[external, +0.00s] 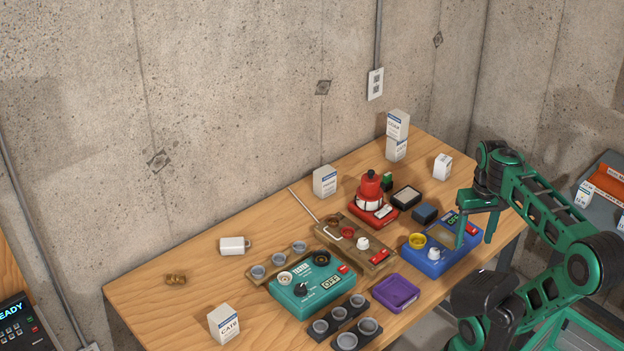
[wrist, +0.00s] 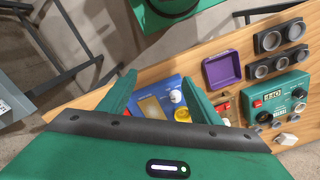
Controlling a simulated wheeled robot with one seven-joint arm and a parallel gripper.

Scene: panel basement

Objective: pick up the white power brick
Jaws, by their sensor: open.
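The white power brick (external: 234,245) looks like a small white block with a dark loop at its right end. It lies on the left part of the wooden table (external: 150,297), near the wall. A small white block, probably the same brick (wrist: 286,139), shows at the lower right in the wrist view. My gripper (external: 475,236) is open and empty at the table's right end, by the blue panel box (external: 433,262), far from the brick. In the wrist view the fingers of my gripper (wrist: 160,84) are spread, with the blue box beyond them.
A teal panel box (external: 312,287), a wooden panel (external: 330,232) and a red beacon (external: 369,187) stand between my gripper and the brick. A purple tray (external: 398,292) and cup racks (external: 350,322) line the front.

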